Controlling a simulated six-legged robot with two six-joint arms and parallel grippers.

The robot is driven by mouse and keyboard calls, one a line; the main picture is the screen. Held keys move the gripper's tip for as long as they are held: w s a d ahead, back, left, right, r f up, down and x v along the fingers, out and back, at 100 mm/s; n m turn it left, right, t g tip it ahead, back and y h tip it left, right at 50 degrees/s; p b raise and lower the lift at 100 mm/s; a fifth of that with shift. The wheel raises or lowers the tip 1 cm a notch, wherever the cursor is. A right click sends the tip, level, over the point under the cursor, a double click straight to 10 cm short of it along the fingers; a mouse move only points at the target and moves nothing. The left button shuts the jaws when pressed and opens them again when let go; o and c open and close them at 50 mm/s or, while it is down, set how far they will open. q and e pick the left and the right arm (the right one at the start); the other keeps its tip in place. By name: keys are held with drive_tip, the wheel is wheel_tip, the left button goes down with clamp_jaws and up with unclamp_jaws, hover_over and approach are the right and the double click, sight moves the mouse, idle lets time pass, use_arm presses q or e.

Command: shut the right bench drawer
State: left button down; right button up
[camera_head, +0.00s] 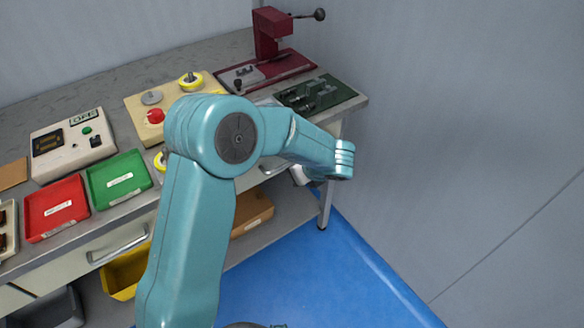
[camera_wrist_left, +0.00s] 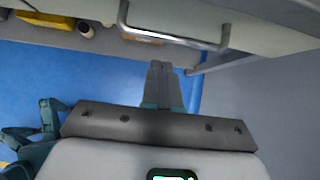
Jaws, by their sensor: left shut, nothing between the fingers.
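The right bench drawer shows in the left wrist view as a pale front (camera_wrist_left: 255,36) with a silver bar handle (camera_wrist_left: 172,40). In the head view my left arm hides most of this drawer, and I cannot tell how far it stands out. My left gripper (camera_wrist_left: 159,68) is shut and empty. Its fingertips point toward the drawer front, just below the handle in the left wrist view; I cannot tell whether they touch. In the head view its fingers are hidden behind my arm. My right gripper is not in view.
The grey bench top holds a red tray (camera_head: 56,208), a green tray (camera_head: 118,180), a meter box (camera_head: 72,143) and a dark red press (camera_head: 268,40). A left drawer handle (camera_head: 118,246) and a yellow bin (camera_head: 124,270) show lower left. The blue floor mat (camera_head: 340,270) is clear.

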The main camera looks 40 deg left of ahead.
use_arm(q)
drive_tip(key=p+v, duration=0.1)
drive_tip(key=v, duration=0.9)
drive_tip(key=shift+d, duration=0.15)
drive_tip(key=s+d+f+n+g+h+p, duration=0.1)
drive_tip(key=s+d+f+n+h+p, duration=0.3)
drive_tip(key=s+f+n, duration=0.5)
drive_tip(key=s+d+f+n+g+h+p, duration=0.1)
drive_tip(key=s+d+f+n+h+p, duration=0.4)
drive_tip(key=s+n, duration=0.7)
drive_tip(key=d+f+n+h, duration=0.2)
drive_tip(key=d+f+n, duration=0.1)
drive_tip(key=d+f, duration=0.1)
drive_tip(key=shift+s+d+f, duration=0.15)
drive_tip(key=shift+s+d, duration=0.05)
drive_tip(key=shift+s, duration=0.05)
drive_tip(key=shift+s+a, duration=0.1)
drive_tip(key=shift+a, duration=0.15)
